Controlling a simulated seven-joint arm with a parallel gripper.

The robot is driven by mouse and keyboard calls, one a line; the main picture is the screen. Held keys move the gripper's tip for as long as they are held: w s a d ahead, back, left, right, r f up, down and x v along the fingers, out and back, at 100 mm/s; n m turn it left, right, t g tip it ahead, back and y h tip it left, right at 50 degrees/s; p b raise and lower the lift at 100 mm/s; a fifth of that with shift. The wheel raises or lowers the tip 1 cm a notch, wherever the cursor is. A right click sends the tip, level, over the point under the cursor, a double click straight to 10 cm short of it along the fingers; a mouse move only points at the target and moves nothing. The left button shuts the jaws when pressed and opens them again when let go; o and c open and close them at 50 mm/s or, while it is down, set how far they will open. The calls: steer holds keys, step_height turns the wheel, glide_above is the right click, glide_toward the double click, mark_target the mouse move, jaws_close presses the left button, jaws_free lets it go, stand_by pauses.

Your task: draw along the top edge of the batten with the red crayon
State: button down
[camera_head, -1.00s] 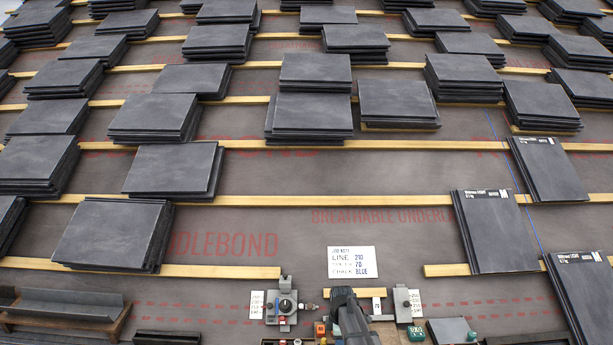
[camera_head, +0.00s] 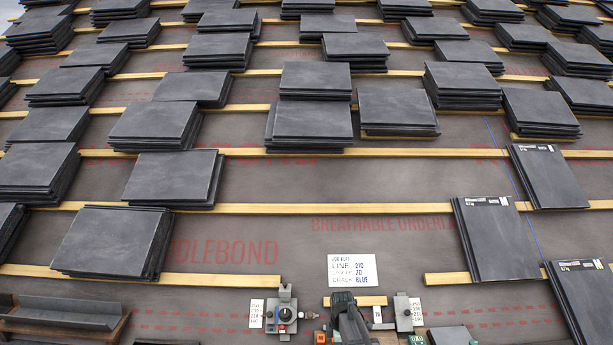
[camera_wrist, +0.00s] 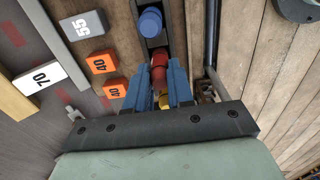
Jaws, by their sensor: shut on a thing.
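In the wrist view, my gripper (camera_wrist: 159,77) has its two blue fingers closed on the red crayon (camera_wrist: 158,60). The crayon is still among the other crayons, in line with a blue one (camera_wrist: 150,21) in a dark holder; a bit of yellow (camera_wrist: 165,100) shows between the fingers. In the head view, my dark wrist (camera_head: 348,318) is at the bottom centre and hides the crayons. A short piece of batten (camera_head: 371,301) lies just behind it. Longer battens run across the roof, one ending at the left (camera_head: 215,279) and one at the right (camera_head: 447,279).
A white note (camera_head: 352,269) reads line 210, 70 and chalk blue. Metal fixtures stand left (camera_head: 285,310) and right (camera_head: 403,311) of my wrist. Orange blocks marked 40 (camera_wrist: 101,62) and pale blocks marked 55 (camera_wrist: 83,25) and 70 (camera_wrist: 37,77) lie beside the holder. Slate stacks cover much of the roof.

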steer(key=shift+r, duration=2.45)
steer(key=shift+r, duration=0.15)
steer(key=w+a+r, duration=0.1)
steer(key=w+r, duration=0.2)
steer(key=w, duration=0.8)
steer(key=w+a+r+t, duration=0.1)
steer(key=w+r, duration=0.3)
steer(key=w, duration=0.6)
steer(key=shift+w+a, duration=0.4)
steer(key=shift+w+f, duration=0.6)
steer(key=shift+f, duration=0.25)
steer(key=shift+w+f, duration=0.65)
steer(key=shift+f, duration=0.2)
steer(key=shift+w+f, duration=0.6)
steer(key=shift+f, duration=0.25)
